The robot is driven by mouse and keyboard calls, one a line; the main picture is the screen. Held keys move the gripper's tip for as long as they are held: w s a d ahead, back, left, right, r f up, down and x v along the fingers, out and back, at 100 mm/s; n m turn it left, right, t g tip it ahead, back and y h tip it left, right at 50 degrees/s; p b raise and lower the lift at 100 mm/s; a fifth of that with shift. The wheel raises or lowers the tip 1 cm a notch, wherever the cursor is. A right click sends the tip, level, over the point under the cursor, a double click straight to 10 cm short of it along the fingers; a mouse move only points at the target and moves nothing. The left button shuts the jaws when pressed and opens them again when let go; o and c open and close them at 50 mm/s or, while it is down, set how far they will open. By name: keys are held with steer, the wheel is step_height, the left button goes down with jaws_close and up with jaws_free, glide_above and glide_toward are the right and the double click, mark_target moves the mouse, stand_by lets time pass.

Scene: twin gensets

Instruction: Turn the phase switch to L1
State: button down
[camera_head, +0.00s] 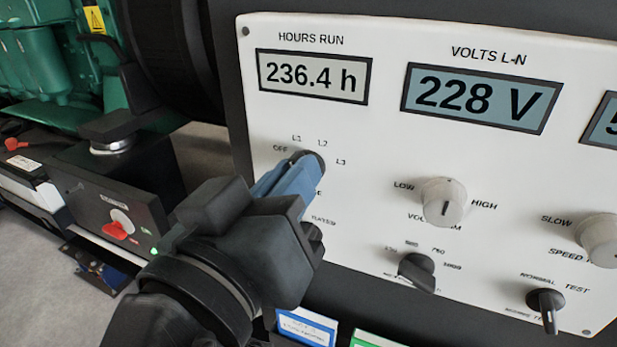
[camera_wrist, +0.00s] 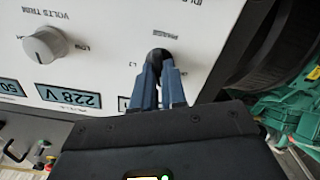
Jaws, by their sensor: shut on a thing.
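The phase switch (camera_head: 312,156) is a small black knob on the white panel, with OFF, L1, L2 and L3 printed in an arc around it. My gripper (camera_head: 296,178) has blue fingers shut on the knob from the front. The fingers and my wrist hide most of the knob in the head view. In the wrist view, the round black knob (camera_wrist: 158,55) shows between the two blue fingertips of my gripper (camera_wrist: 159,70). I cannot tell which mark its pointer faces.
The white panel (camera_head: 350,135) also carries the volts trim knob (camera_head: 443,202), a black selector (camera_head: 417,272), a speed knob (camera_head: 599,240) and a toggle switch (camera_head: 546,303). A dark box with a red switch (camera_head: 119,230) stands at the left, near green machinery (camera_head: 45,60).

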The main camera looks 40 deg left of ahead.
steer(key=c, duration=1.2)
jaws_free()
steer(key=shift+s, duration=0.1)
steer(key=b+v, duration=0.1)
steer(key=v, duration=0.6)
steer(key=shift+s+d, duration=0.1)
steer(key=shift+s, duration=0.25)
